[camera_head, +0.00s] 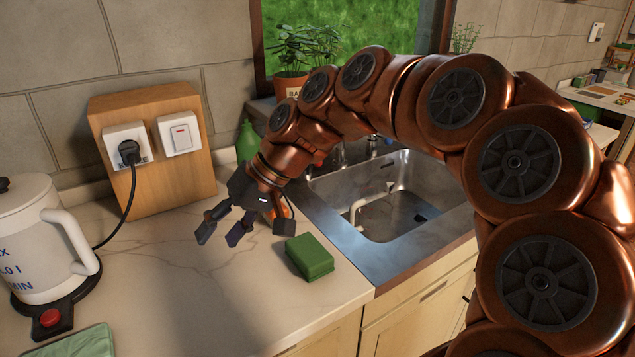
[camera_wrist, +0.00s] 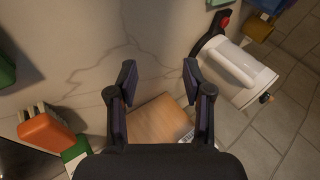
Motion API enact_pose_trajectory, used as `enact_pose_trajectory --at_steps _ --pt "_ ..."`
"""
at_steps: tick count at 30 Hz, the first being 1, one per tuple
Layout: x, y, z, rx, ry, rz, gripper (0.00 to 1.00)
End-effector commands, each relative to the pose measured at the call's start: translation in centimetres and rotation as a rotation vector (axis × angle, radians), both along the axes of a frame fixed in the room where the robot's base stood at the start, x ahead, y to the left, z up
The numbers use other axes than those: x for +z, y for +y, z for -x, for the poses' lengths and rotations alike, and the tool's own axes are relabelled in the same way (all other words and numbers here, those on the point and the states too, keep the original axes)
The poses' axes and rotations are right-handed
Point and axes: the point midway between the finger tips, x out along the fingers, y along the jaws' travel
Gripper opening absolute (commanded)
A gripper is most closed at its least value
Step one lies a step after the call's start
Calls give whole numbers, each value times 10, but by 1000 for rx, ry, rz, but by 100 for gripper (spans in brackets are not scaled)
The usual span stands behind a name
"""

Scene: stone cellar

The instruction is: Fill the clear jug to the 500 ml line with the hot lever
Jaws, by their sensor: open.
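My gripper (camera_head: 238,230) is open and empty above the counter, left of the sink; its two fingers also show spread in the wrist view (camera_wrist: 158,75). The steel sink (camera_head: 400,205) lies to the right of my gripper. A pale curved shape (camera_head: 356,208) shows in the sink; I cannot tell whether it belongs to a jug or is a spout or reflection. Metal tap parts (camera_head: 372,146) show at the sink's back, partly hidden by my arm; I cannot tell which lever is hot. I cannot make out a clear jug or a 500 ml line.
A green sponge (camera_head: 309,256) lies just right of my gripper. A white kettle (camera_head: 35,240) stands at the left, its cord running to a wooden socket block (camera_head: 170,188). A green bottle (camera_head: 246,140) and a potted plant (camera_head: 290,85) are behind. The counter's front middle is clear.

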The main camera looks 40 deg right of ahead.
Motion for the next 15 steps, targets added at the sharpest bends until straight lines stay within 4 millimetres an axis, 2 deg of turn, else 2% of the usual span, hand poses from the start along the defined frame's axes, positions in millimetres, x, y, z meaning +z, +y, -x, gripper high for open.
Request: enact_pose_trajectory --at_steps 1,3,5,7,9,11,12,15 --pt "-9 -20 -24 -40 -47 -59 50" --pt "-4 -50 -52 -96 -118 -134 50" --pt "-3 -82 -73 -151 -178 -194 50" --pt "-4 -127 -94 -225 -251 -256 50" --pt "-7 -175 -109 -304 -322 -305 50" --pt "-12 -216 -116 -370 -376 -338 50" --pt "-16 -243 -118 -412 -409 -353 50" --pt "-25 -298 -118 -500 -476 -379 50"
